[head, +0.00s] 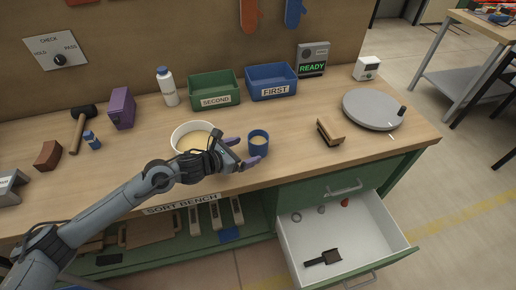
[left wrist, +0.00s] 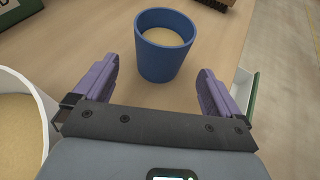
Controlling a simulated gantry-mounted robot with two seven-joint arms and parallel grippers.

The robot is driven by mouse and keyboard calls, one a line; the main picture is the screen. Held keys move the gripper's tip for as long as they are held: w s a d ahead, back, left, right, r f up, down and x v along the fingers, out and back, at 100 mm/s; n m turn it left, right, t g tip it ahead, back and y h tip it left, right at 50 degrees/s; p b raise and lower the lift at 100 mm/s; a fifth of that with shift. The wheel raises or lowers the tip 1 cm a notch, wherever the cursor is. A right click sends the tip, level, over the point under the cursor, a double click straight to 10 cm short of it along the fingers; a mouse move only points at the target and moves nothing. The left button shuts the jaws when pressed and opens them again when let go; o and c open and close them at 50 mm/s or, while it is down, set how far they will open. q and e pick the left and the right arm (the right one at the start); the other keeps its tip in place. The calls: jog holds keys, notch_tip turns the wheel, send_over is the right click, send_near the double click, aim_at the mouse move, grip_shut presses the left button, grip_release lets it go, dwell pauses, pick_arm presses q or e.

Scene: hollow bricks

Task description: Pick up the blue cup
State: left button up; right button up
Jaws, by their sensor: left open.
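The blue cup (head: 259,146) stands upright on the wooden bench, right of a white bowl (head: 187,133). It has tan contents. In the left wrist view the cup (left wrist: 164,58) stands just ahead of my left gripper (left wrist: 159,82), about centred between its two purple fingers. The fingers are spread open, with a gap on each side of the cup. In the head view my left gripper (head: 241,151) is at the cup's left side, low over the bench. My right gripper is not in view.
The white bowl (left wrist: 18,125) is close to the left finger in the wrist view. Green (head: 214,91) and blue (head: 271,82) bins stand behind. A brush (head: 330,132) and a grey turntable (head: 371,110) are to the right. An open drawer (head: 345,238) juts out below the bench edge.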

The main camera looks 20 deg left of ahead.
aim_at(251, 148)
pick_arm(q)
jog(key=shift+b+x, duration=0.55)
jog(key=shift+x, duration=2.7)
jog(key=shift+r, duration=0.15)
jog(key=c, duration=1.2)
